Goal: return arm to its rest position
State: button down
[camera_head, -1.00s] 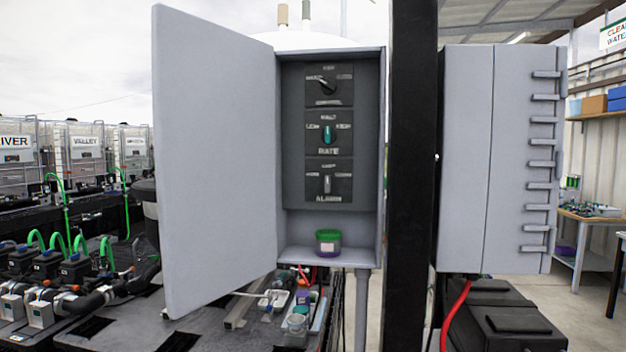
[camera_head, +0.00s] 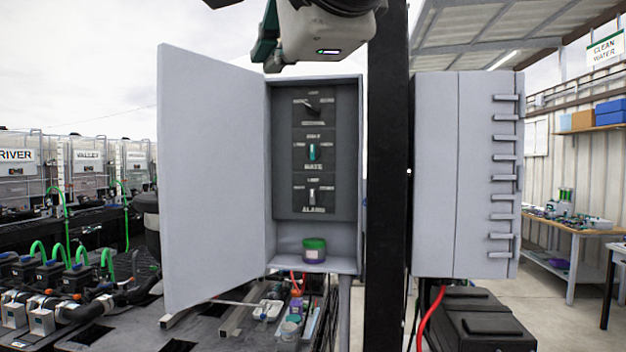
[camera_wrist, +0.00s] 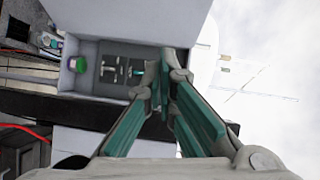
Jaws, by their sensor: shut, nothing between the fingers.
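My arm's end shows at the top of the head view, above the open grey control box (camera_head: 312,258). Part of my gripper (camera_head: 268,58) shows there as green finger pads at the left of the white wrist body. In the wrist view my gripper (camera_wrist: 165,62) points toward the box, its two green-padded fingers converging at the tips with nothing between them. The fingers cover part of the switch panel (camera_wrist: 115,68). In the head view the panel (camera_head: 298,150) shows three rotary switches, the middle one teal.
The box door (camera_head: 210,180) stands open to the left. A green-lidded jar (camera_head: 314,250) sits on the box's bottom shelf. A black post (camera_head: 387,200) stands right of the box, with a second grey cabinet (camera_head: 440,170) beyond it. A workbench (camera_head: 575,232) stands at the far right.

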jog(key=s+d+f+n+g+h, duration=0.2)
jog(key=d+f, duration=0.5)
jog(key=f, duration=0.6)
jog(key=s+d+f+n+g+h, duration=0.2)
jog(key=s+d+f+n+g, duration=0.3)
jog(key=f, duration=0.8)
jog(key=s+d+f+n+g+h, duration=0.2)
jog(key=d+f+n, duration=0.3)
jog(key=d+f, duration=0.6)
notch_tip(320, 180, down, 2)
jog(key=shift+s+f+g+h, duration=0.1)
jog(key=shift+s+g+h, duration=0.3)
jog(key=shift+s+g, duration=0.35)
